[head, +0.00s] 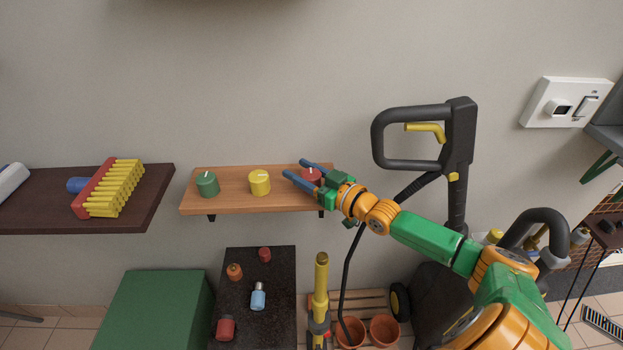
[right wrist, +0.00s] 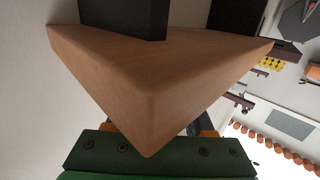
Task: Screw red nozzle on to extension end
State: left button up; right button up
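The red nozzle (head: 312,175) is at the right end of the small wooden shelf (head: 225,201), partly hidden by my right gripper. My right gripper (head: 294,168) reaches in from the right, its two blue fingers apart on either side of the red nozzle. I cannot tell whether they press on it. My left gripper is out of view.
A green nozzle (head: 207,184) and a yellow nozzle (head: 260,182) stand on the same shelf. A pressure-washer handle (head: 455,150) stands to the right. A dark table (head: 262,328) with small bottles is below, beside a green box (head: 150,308). A brush (head: 108,188) lies on the left shelf.

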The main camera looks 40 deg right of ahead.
grip_shut()
